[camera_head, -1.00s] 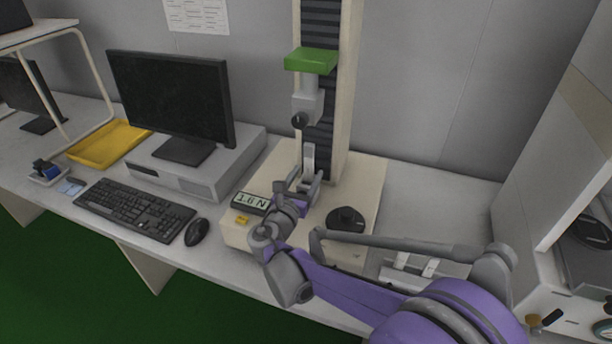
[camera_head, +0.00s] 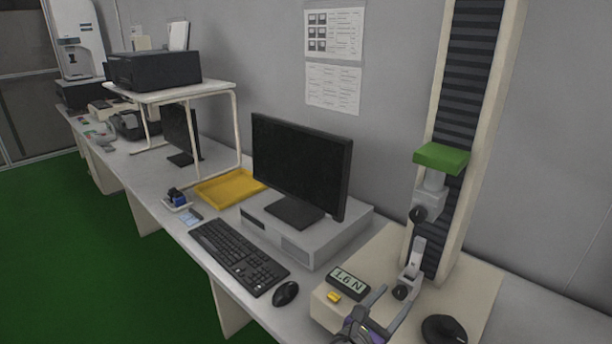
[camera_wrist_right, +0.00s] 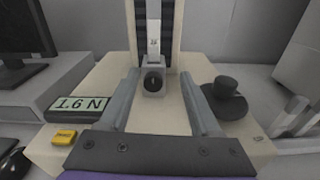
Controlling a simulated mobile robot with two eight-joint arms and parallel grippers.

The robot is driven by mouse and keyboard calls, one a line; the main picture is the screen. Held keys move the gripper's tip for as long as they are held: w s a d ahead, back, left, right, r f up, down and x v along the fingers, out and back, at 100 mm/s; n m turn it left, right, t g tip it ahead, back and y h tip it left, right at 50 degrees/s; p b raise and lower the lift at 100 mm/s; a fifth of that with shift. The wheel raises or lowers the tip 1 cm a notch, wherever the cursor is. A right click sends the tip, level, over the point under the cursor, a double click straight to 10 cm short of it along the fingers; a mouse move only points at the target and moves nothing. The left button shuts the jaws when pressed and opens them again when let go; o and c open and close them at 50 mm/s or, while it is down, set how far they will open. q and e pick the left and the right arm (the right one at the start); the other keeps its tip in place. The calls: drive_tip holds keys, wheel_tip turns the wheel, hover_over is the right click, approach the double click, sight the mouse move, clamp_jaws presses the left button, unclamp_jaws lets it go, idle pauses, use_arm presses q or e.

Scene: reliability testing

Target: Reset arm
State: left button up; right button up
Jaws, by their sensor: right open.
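My right gripper (camera_head: 392,305) is at the bottom of the head view, in front of the tester's lower clamp. In the right wrist view the gripper (camera_wrist_right: 158,82) has its two grey fingers wide apart, with nothing between them. The lower clamp (camera_head: 408,280) stands beyond the fingertips, and its round dark knob (camera_wrist_right: 154,82) faces me in the right wrist view. The tester's display (camera_head: 348,283) reads 1.6 N, with a yellow button (camera_head: 334,297) below it. The upper clamp (camera_head: 430,200) hangs under a green block (camera_head: 441,158). My left gripper is not in view.
A black round knob (camera_head: 443,330) sits on the tester base, right of my gripper. A monitor (camera_head: 298,165), keyboard (camera_head: 238,255), mouse (camera_head: 286,293) and yellow tray (camera_head: 229,188) are on the table to the left. A printer (camera_head: 155,70) stands on a white rack. Green floor lies in front.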

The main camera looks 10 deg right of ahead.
drive_tip(key=s+d+m+g+y+p, duration=0.1)
drive_tip(key=s+m, duration=0.1)
drive_tip(key=s+d+f+m+g+y+p, duration=0.1)
drive_tip(key=s+m, duration=0.1)
drive_tip(key=m, duration=0.1)
drive_tip(key=s+d+f+m+g+y+p, duration=0.1)
drive_tip(key=s+m+g, duration=0.1)
drive_tip(key=s, duration=0.1)
drive_tip(key=shift+d, duration=0.25)
drive_tip(key=s+a+m+g+y+p, duration=0.1)
drive_tip(key=s+a+m+y+p, duration=0.2)
drive_tip(key=m, duration=0.6)
drive_tip(key=s+a+f+m+y+p, duration=0.1)
drive_tip(key=s+a+m+y+p, duration=0.2)
drive_tip(key=s+a+m+y, duration=0.3)
drive_tip(key=s+m+y, duration=0.1)
drive_tip(key=s+m, duration=0.2)
drive_tip(key=s, duration=0.1)
drive_tip(key=shift+a+f+g+p, duration=0.2)
drive_tip(key=shift+a+g+p, duration=0.05)
drive_tip(key=shift+g+p, duration=0.15)
idle(0.7)
